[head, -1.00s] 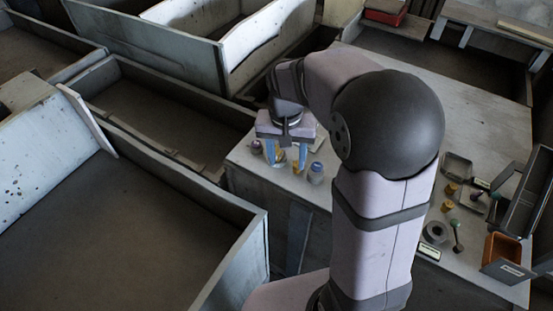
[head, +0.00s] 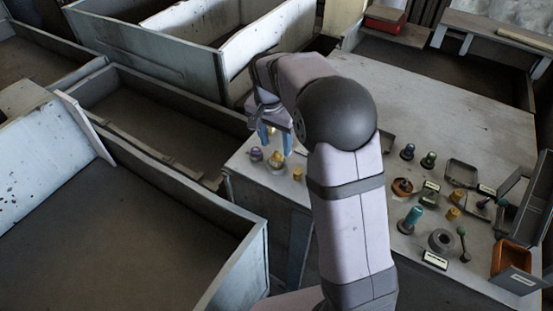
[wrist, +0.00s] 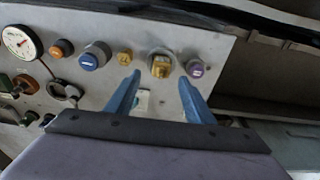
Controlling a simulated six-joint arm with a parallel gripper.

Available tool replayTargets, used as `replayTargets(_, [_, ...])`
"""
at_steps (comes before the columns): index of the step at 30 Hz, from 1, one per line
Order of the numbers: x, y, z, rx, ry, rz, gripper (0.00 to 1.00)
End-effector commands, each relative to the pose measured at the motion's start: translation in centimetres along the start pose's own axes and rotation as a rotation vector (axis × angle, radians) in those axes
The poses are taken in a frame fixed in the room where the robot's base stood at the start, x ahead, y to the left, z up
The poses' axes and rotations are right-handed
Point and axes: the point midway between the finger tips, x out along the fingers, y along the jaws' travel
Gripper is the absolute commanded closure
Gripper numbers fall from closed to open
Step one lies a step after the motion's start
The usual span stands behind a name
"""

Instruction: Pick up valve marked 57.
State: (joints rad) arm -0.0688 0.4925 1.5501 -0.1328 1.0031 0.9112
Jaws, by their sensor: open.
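My gripper (head: 275,143) hangs open and empty over the far left corner of the bench; its blue fingers also show in the wrist view (wrist: 160,88). A yellow square-topped part on a grey round base (wrist: 160,66) lies just beyond and between the fingertips, apart from them; it also shows in the head view (head: 276,161). A purple-topped part (wrist: 195,69) stands to its right in the wrist view. A small yellow part (wrist: 124,57) and a blue-topped grey cylinder (wrist: 93,58) stand to its left. No number 57 is readable, so I cannot tell which is the valve.
A dial gauge (wrist: 22,42) and an orange knob (wrist: 62,48) are farther left in the wrist view. A teal-topped part (head: 411,218), a grey ring (head: 441,240), trays and an orange bin (head: 511,259) crowd the right side. The bench's (head: 440,100) far middle is clear.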

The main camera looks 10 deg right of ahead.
Motion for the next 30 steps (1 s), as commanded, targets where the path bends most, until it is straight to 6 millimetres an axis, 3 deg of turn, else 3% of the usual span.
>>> replayTargets(5, [0.5, 0.0, 0.1, 0.000, -0.002, 0.003, 0.52])
replayTargets(16, [4.6, -0.2, 0.1, -0.001, -0.001, 0.002, 0.52])
replayTargets(26, [5.2, -0.2, 0.1, -0.001, 0.000, 0.000, 0.52])
replayTargets(30, [5.2, -0.2, 0.1, -0.001, 0.000, 0.000, 0.85])
